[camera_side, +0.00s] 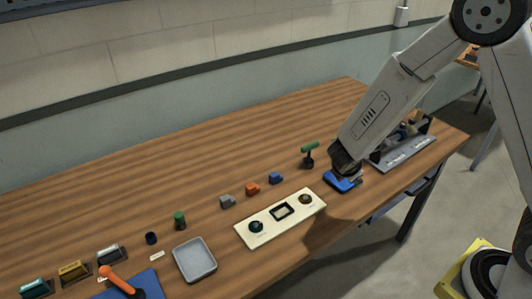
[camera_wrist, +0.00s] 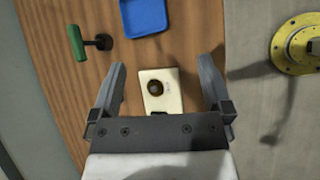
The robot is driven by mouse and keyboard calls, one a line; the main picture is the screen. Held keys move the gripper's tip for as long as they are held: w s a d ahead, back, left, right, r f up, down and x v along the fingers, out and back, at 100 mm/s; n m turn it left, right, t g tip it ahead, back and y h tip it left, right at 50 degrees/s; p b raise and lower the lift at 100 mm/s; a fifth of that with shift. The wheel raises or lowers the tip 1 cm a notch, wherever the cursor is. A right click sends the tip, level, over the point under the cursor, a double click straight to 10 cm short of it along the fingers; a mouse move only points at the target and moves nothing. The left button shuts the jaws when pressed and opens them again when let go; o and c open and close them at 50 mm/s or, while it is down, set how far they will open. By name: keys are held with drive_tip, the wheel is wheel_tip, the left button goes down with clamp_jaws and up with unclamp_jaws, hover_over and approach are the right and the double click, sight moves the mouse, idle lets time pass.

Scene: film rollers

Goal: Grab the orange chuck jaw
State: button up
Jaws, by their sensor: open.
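The orange chuck jaw (camera_side: 252,189) is a small block on the wooden table in the side view. It sits between a grey block (camera_side: 227,201) and a blue block (camera_side: 275,178), apart from both. My gripper (camera_side: 350,178) is to the right of it, near a blue tray (camera_side: 342,185). In the wrist view my gripper (camera_wrist: 163,66) has its two fingers wide apart with nothing held between them. The orange jaw does not show in the wrist view.
A cream panel with knobs (camera_side: 265,228) lies in front of the blocks; its end shows between my fingers in the wrist view (camera_wrist: 160,102). A green-handled tool (camera_side: 309,150) stands right of the blocks. A grey tray (camera_side: 194,263) lies front left. The table behind the blocks is clear.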

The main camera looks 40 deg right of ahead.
sight(255, 188)
drive_tip(key=w+a+f+n+t, duration=0.1)
drive_tip(key=w+a+n+t, duration=0.1)
drive_tip(key=w+n, duration=0.1)
drive_tip(key=w+a+f+n+t, duration=0.1)
drive_tip(key=w+f+n+t, duration=0.1)
drive_tip(key=w+n, duration=0.2)
drive_tip(key=w+a+f+n+t+y, duration=0.1)
drive_tip(key=w+a+f+n+t, duration=0.1)
drive_tip(key=w+n, duration=0.2)
drive_tip(key=shift+a+t, duration=0.3)
drive_tip(key=shift+a, duration=0.05)
drive_tip(key=w+a+f+n+t+y, duration=0.1)
drive_tip(key=a+f+n+y, duration=0.1)
drive_tip(key=a, duration=0.1)
drive_tip(key=w+a+f+n+t+y, duration=0.1)
drive_tip(key=a+n+y, duration=0.1)
drive_tip(key=a+n, duration=0.1)
drive_tip(key=w+a+f+n+t+y, duration=0.1)
drive_tip(key=a+f+n+y, duration=0.1)
drive_tip(key=a+n, duration=0.1)
drive_tip(key=shift+w+a+f+t, duration=0.25)
drive_tip(key=shift+a+f+t, duration=0.1)
drive_tip(key=shift+a, duration=0.1)
drive_tip(key=shift+a+f+n, duration=0.15)
drive_tip(key=shift+a+n, duration=0.25)
drive_tip(key=shift+a, duration=0.05)
drive_tip(key=shift+w, duration=0.1)
drive_tip(key=shift+x, duration=1.2)
drive_tip(key=shift+w+f, duration=0.15)
drive_tip(key=shift+x, duration=2.4)
